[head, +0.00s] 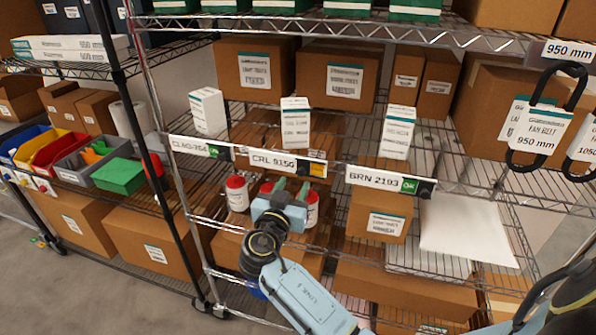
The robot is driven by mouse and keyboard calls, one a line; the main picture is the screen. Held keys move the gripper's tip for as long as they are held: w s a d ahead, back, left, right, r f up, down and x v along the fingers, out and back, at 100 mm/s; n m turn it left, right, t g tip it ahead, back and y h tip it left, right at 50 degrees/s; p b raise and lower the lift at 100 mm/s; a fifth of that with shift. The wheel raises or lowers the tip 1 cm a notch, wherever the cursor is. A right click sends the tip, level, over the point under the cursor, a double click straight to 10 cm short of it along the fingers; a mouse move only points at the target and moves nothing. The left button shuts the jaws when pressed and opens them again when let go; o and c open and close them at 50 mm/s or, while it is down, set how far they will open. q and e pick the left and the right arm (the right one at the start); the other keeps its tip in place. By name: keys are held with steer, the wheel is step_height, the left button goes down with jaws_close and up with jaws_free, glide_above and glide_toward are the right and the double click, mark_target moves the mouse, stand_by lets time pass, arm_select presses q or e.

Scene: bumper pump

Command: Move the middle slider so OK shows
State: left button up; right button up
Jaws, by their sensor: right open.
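The middle label strip (272,161), marked CRL 9150, is on the front edge of the middle shelf. A yellow field (317,169) shows near its right end, and I see no green OK there. The exact place of its slider knob is too small to tell. My right gripper (291,190) is open, its green-tipped fingers pointing up just below this strip. I cannot tell whether they touch it. The right strip (376,179), BRN 2193, shows a green OK beside a black knob (426,189). The left strip (193,149), CLA0-764, has a green field. My left gripper is not in view.
A red-capped white jar (237,194) stands left of my right gripper, with similar jars partly hidden behind it. White boxes (295,124) stand above the strips. A dark rack post (150,160) rises at left. Black-looped fan belts (541,120) hang at right.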

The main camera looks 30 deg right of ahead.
mark_target(300, 173)
steer(key=shift+p+x, duration=0.5)
steer(key=shift+x, duration=1.8)
jaws_close()
